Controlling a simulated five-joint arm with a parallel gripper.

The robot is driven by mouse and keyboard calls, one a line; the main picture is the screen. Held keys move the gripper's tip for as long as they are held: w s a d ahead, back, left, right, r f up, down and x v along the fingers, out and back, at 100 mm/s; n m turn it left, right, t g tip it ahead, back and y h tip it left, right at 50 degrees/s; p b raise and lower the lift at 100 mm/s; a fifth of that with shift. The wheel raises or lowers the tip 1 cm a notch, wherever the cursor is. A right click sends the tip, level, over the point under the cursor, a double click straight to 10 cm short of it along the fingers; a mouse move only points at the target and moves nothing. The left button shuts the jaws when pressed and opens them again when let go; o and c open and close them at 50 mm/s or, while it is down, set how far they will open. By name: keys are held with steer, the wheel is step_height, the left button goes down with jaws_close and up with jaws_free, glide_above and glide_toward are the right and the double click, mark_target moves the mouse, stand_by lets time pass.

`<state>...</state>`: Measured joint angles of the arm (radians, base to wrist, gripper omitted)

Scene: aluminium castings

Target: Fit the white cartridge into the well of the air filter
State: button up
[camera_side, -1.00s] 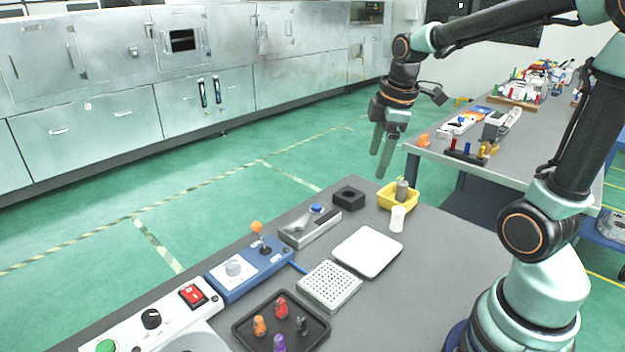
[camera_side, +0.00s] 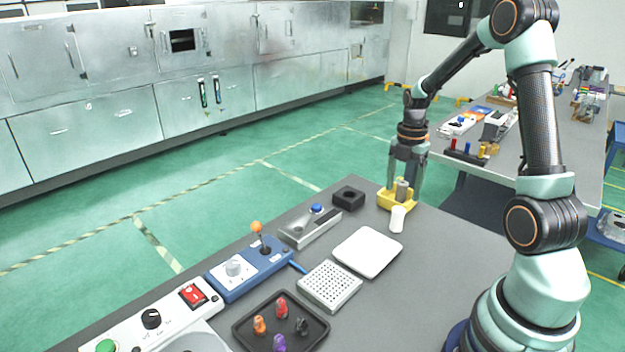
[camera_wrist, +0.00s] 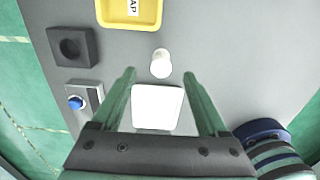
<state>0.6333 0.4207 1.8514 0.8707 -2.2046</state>
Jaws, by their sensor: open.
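The white cartridge (camera_side: 397,219) stands upright on the grey table in front of a yellow tray. In the wrist view the cartridge (camera_wrist: 160,63) shows just beyond and between my fingertips, not touched. The air filter is a black square block (camera_side: 349,197) to the left of the cartridge. Its round well looks empty in the wrist view (camera_wrist: 72,46). My gripper (camera_side: 405,182) points down, open and empty, its fingers overlapping the yellow tray in the side view. In the wrist view my gripper (camera_wrist: 160,76) has its fingers wide apart.
A white plate (camera_side: 367,252), a grey box with a blue button (camera_side: 310,227) and a perforated white block (camera_side: 329,286) lie nearby. The table right of the plate is clear.

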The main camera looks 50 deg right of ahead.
mark_target(399, 209)
steer(key=shift+s+a+f, duration=0.1)
steer(key=shift+a+f, duration=0.05)
steer(key=shift+f, duration=1)
steer(key=shift+a+f, duration=0.15)
steer(key=shift+f, duration=1)
steer(key=shift+s+a+f, duration=0.1)
steer(key=shift+a+f, duration=0.05)
steer(key=shift+f, duration=1)
jaws_close()
